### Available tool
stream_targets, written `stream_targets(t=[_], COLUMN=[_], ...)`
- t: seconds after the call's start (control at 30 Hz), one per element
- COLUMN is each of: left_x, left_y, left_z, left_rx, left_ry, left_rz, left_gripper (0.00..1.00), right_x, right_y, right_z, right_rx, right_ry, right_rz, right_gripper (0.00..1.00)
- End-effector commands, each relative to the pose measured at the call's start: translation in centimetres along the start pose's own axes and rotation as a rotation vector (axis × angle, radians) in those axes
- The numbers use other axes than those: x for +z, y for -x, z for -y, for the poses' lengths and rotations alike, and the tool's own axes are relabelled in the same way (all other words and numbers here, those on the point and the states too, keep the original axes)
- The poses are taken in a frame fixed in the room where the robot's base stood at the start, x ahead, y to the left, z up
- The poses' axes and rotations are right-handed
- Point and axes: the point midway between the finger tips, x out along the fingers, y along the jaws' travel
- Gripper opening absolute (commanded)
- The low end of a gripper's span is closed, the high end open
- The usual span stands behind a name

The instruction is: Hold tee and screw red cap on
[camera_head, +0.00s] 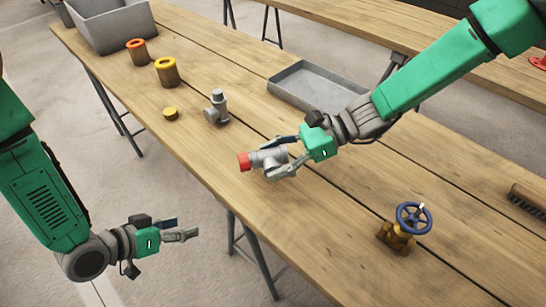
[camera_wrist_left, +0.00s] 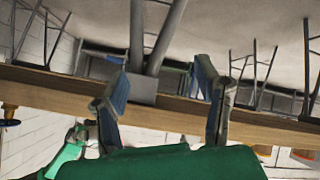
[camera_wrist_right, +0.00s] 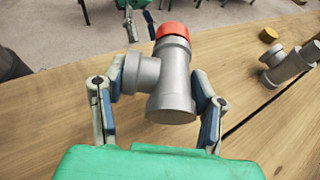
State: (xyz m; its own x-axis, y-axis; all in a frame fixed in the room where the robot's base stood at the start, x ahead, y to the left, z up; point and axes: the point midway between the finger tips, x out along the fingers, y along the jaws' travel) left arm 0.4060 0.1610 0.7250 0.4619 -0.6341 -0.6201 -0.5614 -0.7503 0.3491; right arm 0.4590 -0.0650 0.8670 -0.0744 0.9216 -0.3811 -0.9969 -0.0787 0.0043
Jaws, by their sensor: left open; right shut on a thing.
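My right gripper (camera_head: 285,156) is shut on a grey metal tee (camera_head: 268,158) and holds it over the table. The red cap (camera_head: 243,161) sits at the tee's left end. In the right wrist view the tee (camera_wrist_right: 170,88) is between the two fingers, its side branch pointing left, with the red cap (camera_wrist_right: 173,30) at its far end. I cannot tell how tightly the cap sits. My left gripper (camera_head: 181,229) is open and empty, off the table's near edge at lower left. Its spread fingers show in the left wrist view (camera_wrist_left: 165,92).
Another grey fitting (camera_head: 216,108) and a yellow cap (camera_head: 171,114) stand on the table (camera_head: 330,215). Orange-topped (camera_head: 138,52) and yellow-topped (camera_head: 167,71) cylinders, a grey bin (camera_head: 112,28) and a shallow tray (camera_head: 315,88) lie further back. A blue-wheeled valve (camera_head: 405,228) is at right.

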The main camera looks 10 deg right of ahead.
Motion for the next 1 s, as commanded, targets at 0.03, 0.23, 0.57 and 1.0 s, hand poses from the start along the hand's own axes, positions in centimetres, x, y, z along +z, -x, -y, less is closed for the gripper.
stream_targets(t=[0.03,0.23,0.57,1.0], left_x=[2.4,11.2,17.9,18.2], left_y=[0.8,6.2,13.5,13.9], left_z=[0.2,1.0,-0.2,-0.3], left_rx=[-0.072,-0.347,-0.571,-0.584], left_ry=[0.046,0.218,0.372,0.381], left_rz=[0.077,0.377,0.650,0.663], left_gripper=[0.57,0.57,0.57,0.57], right_x=[0.1,0.1,0.1,0.2], right_y=[0.0,0.0,0.0,0.3], right_z=[0.0,0.0,0.1,0.1], right_rx=[0.000,0.000,0.000,-0.008], right_ry=[0.001,0.001,0.000,-0.001], right_rz=[0.002,0.002,0.002,0.003], right_gripper=[0.00,0.00,0.00,0.00])
